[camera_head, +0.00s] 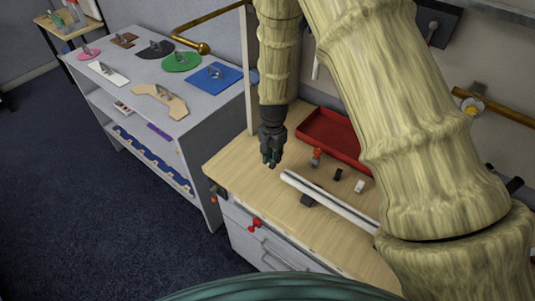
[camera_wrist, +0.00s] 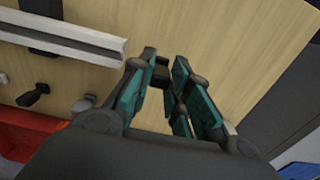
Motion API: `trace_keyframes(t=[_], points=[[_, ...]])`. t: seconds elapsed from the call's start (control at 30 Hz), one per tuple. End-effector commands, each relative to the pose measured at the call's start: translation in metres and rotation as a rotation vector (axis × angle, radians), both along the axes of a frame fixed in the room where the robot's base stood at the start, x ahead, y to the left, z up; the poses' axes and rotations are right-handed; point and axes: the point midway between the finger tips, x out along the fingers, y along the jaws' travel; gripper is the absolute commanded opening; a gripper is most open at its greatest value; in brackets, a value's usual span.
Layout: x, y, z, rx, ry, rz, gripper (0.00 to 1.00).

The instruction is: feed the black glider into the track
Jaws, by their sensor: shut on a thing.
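My gripper (camera_head: 270,160) hangs just off the near end of the white track (camera_head: 335,203), over the wooden bench top. In the wrist view my gripper (camera_wrist: 163,85) is shut on a small dark block, the black glider (camera_wrist: 160,75), mostly hidden between the teal fingers. The white track also shows in the wrist view (camera_wrist: 70,33), its end just left of the fingertips. The glider is apart from the track end in that view; its exact height is hard to tell.
A red tray (camera_head: 325,131) lies behind the track. Between them stand an orange-red piece (camera_head: 317,155), a black piece (camera_head: 337,174) and a white piece (camera_head: 360,186). A grey shelf with coloured plates (camera_head: 182,61) stands left. The bench's left corner is bare.

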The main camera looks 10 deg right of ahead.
Motion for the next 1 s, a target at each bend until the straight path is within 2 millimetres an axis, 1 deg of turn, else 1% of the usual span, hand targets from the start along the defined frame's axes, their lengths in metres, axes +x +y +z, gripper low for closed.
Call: trace_keyframes(t=[0.1, 0.33, 1.0], points=[[-0.007, -0.005, 0.000, 0.000, 0.000, 0.000, 0.00], [-0.015, -0.012, 0.000, -0.001, 0.001, 0.000, 0.00], [-0.017, -0.013, 0.000, 0.000, 0.000, 0.000, 0.00]])
